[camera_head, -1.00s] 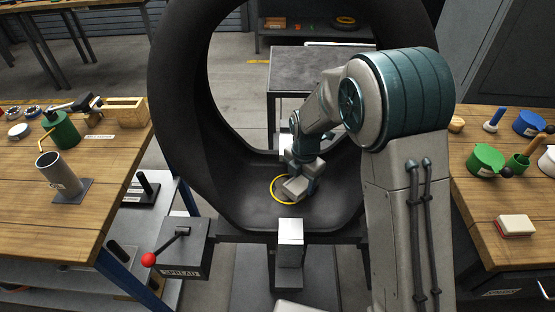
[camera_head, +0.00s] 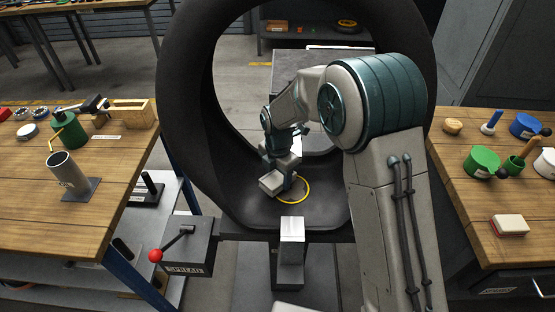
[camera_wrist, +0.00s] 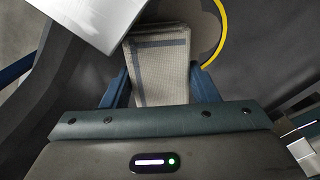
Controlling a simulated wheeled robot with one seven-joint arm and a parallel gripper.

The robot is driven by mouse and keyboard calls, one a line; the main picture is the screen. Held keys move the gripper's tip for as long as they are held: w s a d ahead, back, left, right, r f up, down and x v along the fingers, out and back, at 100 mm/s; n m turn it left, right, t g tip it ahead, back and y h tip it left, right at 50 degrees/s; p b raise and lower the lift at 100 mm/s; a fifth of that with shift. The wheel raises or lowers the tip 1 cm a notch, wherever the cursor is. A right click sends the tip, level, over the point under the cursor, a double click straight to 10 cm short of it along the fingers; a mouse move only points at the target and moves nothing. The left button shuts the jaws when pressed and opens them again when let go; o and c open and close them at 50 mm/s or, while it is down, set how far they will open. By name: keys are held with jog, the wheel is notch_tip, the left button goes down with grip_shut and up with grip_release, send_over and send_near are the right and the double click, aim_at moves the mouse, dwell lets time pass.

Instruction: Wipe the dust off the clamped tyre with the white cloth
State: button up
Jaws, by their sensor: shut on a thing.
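The large black tyre (camera_head: 185,110) stands upright in its clamp in the head view, and a yellow ring (camera_head: 305,192) marks a patch low on its inner surface. In the wrist view the ring (camera_wrist: 222,28) lies at the upper right, around a greyish patch (camera_wrist: 207,30). My gripper (camera_head: 272,180) is inside the tyre's opening, just left of the ring. In the wrist view my gripper (camera_wrist: 158,85) is shut on the folded whitish cloth (camera_wrist: 160,62), which has grey stripes. The cloth's far end overlaps the patch's left side; I cannot tell whether it touches the tyre.
A pale metal clamp block (camera_head: 291,229) stands at the tyre's front. A box marked SPREAD (camera_head: 187,250) with a red-knobbed lever is at lower left. Wooden benches with tools stand on the left (camera_head: 30,215) and right (camera_head: 475,215). A sponge-like block (camera_head: 510,225) lies on the right bench.

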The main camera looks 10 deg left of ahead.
jog(key=shift+r+p, duration=1.55)
jog(key=shift+r, duration=1.15)
jog(key=shift+r, duration=0.1)
